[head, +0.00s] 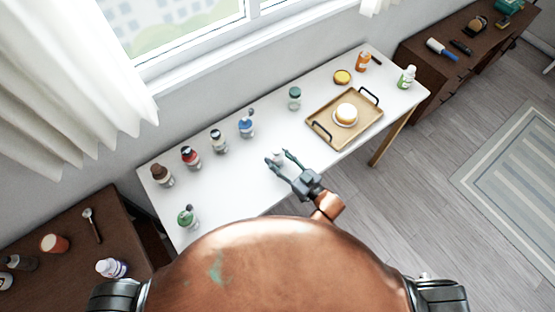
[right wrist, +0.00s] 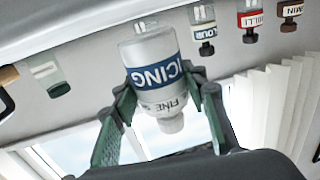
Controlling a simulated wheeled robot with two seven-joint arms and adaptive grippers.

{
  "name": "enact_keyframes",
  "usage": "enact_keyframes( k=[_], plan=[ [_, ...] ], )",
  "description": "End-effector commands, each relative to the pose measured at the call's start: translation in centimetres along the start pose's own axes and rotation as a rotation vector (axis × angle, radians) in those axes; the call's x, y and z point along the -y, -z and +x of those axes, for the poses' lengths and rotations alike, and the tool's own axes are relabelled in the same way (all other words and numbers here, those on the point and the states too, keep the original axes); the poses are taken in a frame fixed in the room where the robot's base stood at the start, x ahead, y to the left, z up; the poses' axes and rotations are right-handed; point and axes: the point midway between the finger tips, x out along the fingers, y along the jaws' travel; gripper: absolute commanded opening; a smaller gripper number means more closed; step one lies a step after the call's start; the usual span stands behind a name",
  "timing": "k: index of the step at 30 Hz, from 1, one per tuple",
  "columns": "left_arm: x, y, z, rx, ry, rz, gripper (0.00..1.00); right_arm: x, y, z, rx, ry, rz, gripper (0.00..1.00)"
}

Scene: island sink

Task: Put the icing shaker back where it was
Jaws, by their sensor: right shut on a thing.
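The icing shaker (right wrist: 155,72) is a clear and white bottle with a blue ICING band. It shows large in the right wrist view, where the picture is upside down. My right gripper (head: 278,157) is over the front part of the white table (head: 240,180), with its green fingers on both sides of the shaker, shut on it. In the head view the shaker is small and pale between the fingertips. I cannot tell whether its base touches the table. My left gripper is not in view.
A teal-lidded jar (head: 295,98) stands farther right, with bare table between. A tray (head: 325,113) holds a cake (head: 346,112).

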Motion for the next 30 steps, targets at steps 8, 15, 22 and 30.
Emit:
enact_keyframes(
  k=[8, 15, 22, 30],
  plan=[
    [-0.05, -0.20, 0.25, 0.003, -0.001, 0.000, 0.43, 0.03, -1.42, -0.01, -0.002, 0.000, -0.001, 0.13],
    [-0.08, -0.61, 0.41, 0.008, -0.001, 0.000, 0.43, 0.00, -1.89, -0.04, 0.001, 0.000, 0.000, 0.41],
    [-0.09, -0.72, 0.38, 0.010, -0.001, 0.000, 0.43, 0.01, -1.82, -0.05, 0.000, 0.000, 0.000, 0.57],
    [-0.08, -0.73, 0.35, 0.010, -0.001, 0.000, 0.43, 0.01, -1.74, -0.05, 0.000, 0.000, 0.000, 0.57]
  ],
)
